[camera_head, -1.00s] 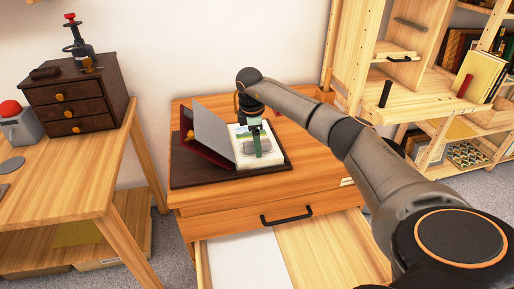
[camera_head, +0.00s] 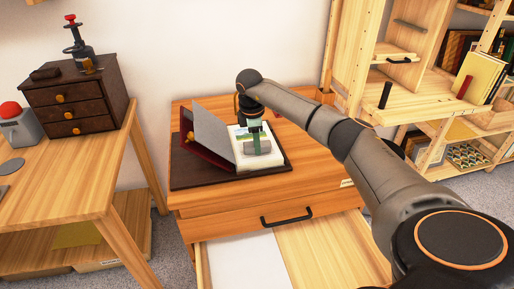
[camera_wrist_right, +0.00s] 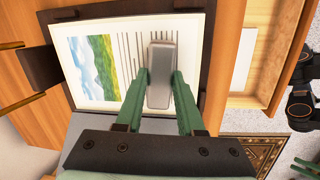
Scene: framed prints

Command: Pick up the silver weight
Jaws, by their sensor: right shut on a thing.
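The silver weight (camera_wrist_right: 161,72) is a small grey block with rounded edges. In the right wrist view it stands between the two green fingers of my right gripper (camera_wrist_right: 160,88), which is shut on it. It overlaps a white page with a landscape picture (camera_wrist_right: 97,68) and dark lines of text. In the head view the weight (camera_head: 263,148) shows as a grey block at the green fingers, over the white page. I cannot tell whether it touches the page.
A red and grey opened cover (camera_head: 212,138) leans up beside the page on a dark mat (camera_head: 200,178) on the wooden cabinet (camera_head: 310,182). The drawer below (camera_head: 325,255) is pulled out, with a white sheet (camera_head: 245,262) inside. A side table (camera_head: 60,190) stands left, shelves (camera_head: 450,110) right.

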